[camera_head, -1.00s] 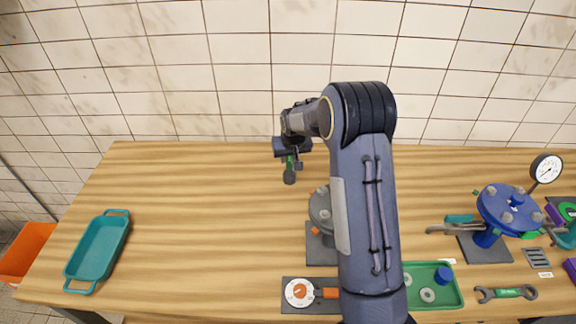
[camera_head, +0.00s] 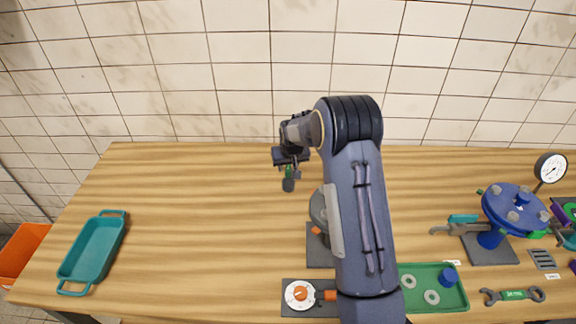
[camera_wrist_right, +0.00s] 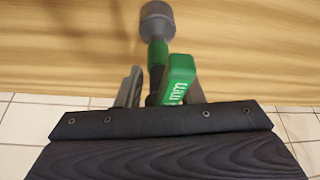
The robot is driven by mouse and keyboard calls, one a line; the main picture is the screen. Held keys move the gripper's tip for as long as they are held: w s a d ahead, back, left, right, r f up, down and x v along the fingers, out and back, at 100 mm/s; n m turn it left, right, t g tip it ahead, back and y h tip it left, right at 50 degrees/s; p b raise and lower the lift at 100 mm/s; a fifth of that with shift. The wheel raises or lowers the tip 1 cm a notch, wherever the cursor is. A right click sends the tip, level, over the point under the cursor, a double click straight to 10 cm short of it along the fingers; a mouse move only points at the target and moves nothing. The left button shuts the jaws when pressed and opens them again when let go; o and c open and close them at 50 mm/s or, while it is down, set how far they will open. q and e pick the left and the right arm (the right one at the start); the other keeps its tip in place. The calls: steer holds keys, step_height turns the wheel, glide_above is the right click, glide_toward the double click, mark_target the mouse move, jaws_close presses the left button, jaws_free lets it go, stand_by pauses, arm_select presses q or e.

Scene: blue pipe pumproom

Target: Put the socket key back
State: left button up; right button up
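The socket key (camera_head: 289,181) has a green handle and a grey round socket end, which points down over the wooden bench. My right gripper (camera_head: 290,160) is shut on its green handle, above the far middle of the bench. In the right wrist view the green handle of the socket key (camera_wrist_right: 178,80) sits between the two fingers of my right gripper (camera_wrist_right: 160,90), with the grey socket beyond it. Whether the socket touches the bench cannot be told. My left gripper is not in view.
My arm partly hides a grey flange stand (camera_head: 318,245). A dial block (camera_head: 300,294), a green tray (camera_head: 455,298), a wrench (camera_head: 512,295) and a blue flange valve (camera_head: 515,208) stand to the front and right. A teal tray (camera_head: 67,286) is at left; the bench left of centre is clear.

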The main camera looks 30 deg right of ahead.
steer(key=shift+o, duration=0.7)
